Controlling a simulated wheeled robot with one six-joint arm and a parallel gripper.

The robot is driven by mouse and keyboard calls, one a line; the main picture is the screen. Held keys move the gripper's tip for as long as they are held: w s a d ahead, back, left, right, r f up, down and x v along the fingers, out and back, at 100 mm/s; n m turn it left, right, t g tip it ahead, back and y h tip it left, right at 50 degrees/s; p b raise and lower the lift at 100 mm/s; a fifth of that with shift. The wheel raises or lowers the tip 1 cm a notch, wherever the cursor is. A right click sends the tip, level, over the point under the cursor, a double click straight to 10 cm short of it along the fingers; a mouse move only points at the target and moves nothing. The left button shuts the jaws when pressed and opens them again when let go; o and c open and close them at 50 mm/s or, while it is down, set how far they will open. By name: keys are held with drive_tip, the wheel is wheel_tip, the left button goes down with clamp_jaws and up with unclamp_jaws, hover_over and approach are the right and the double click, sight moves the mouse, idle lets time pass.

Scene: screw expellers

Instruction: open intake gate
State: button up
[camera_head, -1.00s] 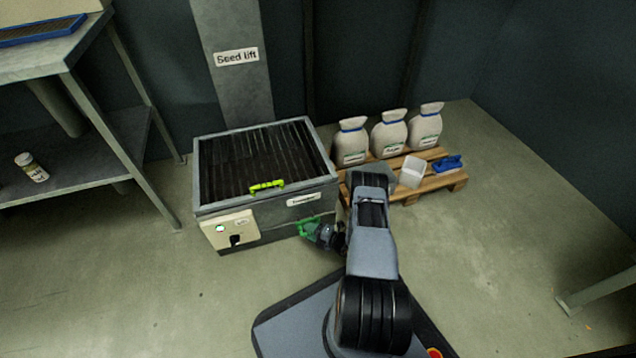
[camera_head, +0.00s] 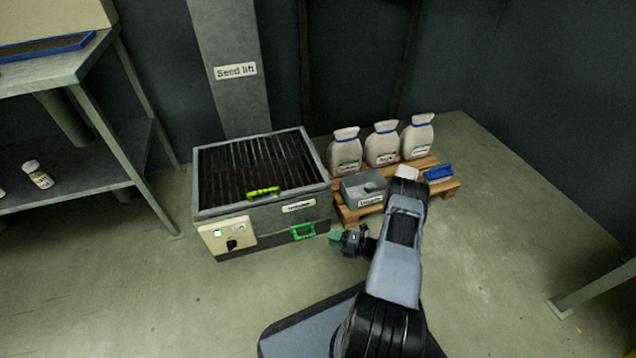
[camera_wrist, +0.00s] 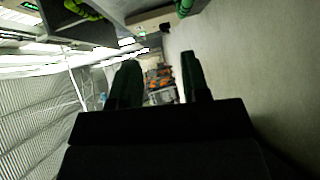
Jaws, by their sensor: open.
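A grey metal box (camera_head: 322,208) with a slatted dark top stands at the foot of the "Seed lift" column (camera_head: 232,100). A yellow-green handle (camera_head: 263,192) sits at the front of its top, and a green handle (camera_head: 303,231) low on its front. Which part is the intake gate I cannot tell; the box label is too blurred to read. My gripper (camera_head: 338,241) is open and empty, to the right of the green handle and apart from it. In the wrist view my gripper (camera_wrist: 158,78) shows two dark green fingers spread apart. Green handles (camera_wrist: 184,7) show at the top edge there.
A cream panel (camera_head: 229,238) with a black knob is on the box front. To the right, a wooden pallet (camera_head: 440,190) holds several white sacks, a grey labelled box (camera_head: 352,191) and a blue item (camera_head: 438,173). A shelf table (camera_head: 80,62) stands left. The front floor is clear.

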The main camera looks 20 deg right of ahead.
drive_tip(key=a+r+n+g+p, duration=0.2)
drive_tip(key=r+n+g+p, duration=0.1)
drive_tip(key=r, duration=0.7)
drive_tip(key=w+a+r+n+g+p, duration=0.1)
drive_tip(key=a+r+n+g+p, duration=0.2)
drive_tip(key=r+n+p, duration=0.2)
drive_tip(key=a+r+n+g+y+p, duration=0.1)
drive_tip(key=a+r+n+g+p, duration=0.1)
drive_tip(key=r+n, duration=0.7)
drive_tip(key=shift+w+a+r+g+p, duration=0.25)
drive_tip(key=shift+r+g+p, duration=0.75)
drive_tip(key=shift+r, duration=2.9)
drive_tip(key=shift+n+t+p, duration=0.3)
drive_tip(key=shift+t+p, duration=0.05)
drive_tip(key=shift+t, duration=0.05)
